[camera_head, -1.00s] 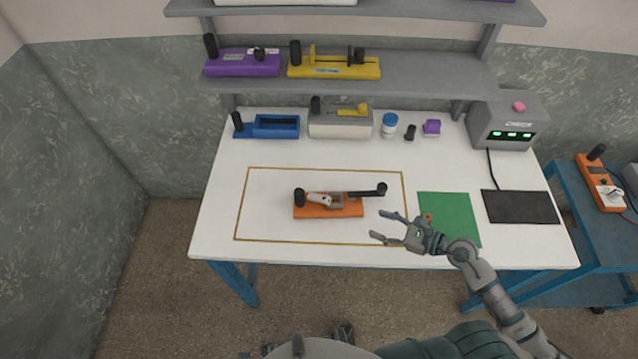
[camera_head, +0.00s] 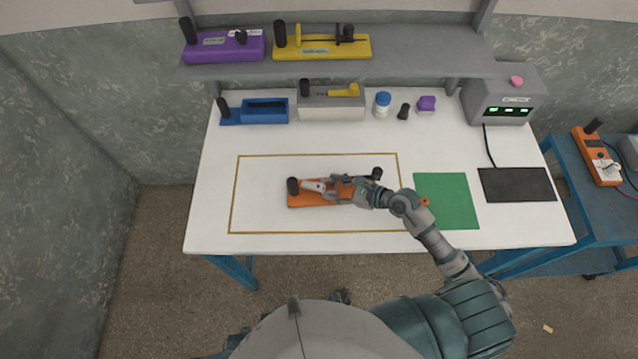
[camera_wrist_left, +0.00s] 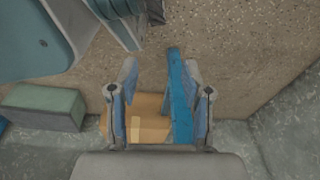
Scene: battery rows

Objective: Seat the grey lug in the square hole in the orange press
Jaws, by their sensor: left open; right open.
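The orange press (camera_head: 310,199) lies on the white table inside a yellow outline. It has a black knob (camera_head: 293,186) at its left end, a pale lever part and a dark knob (camera_head: 376,173) at its right. My right gripper (camera_head: 337,187) is open over the middle and right of the press and hides part of it. I cannot tell if it touches the press. I cannot make out the grey lug or the square hole. My left gripper (camera_wrist_left: 161,85) is open in the left wrist view, with a blue bar, likely a table leg, showing between its fingers.
A green mat (camera_head: 447,205) with a small orange thing (camera_head: 425,201) on it and a black mat (camera_head: 517,185) lie right of the outline. The table's left side is clear.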

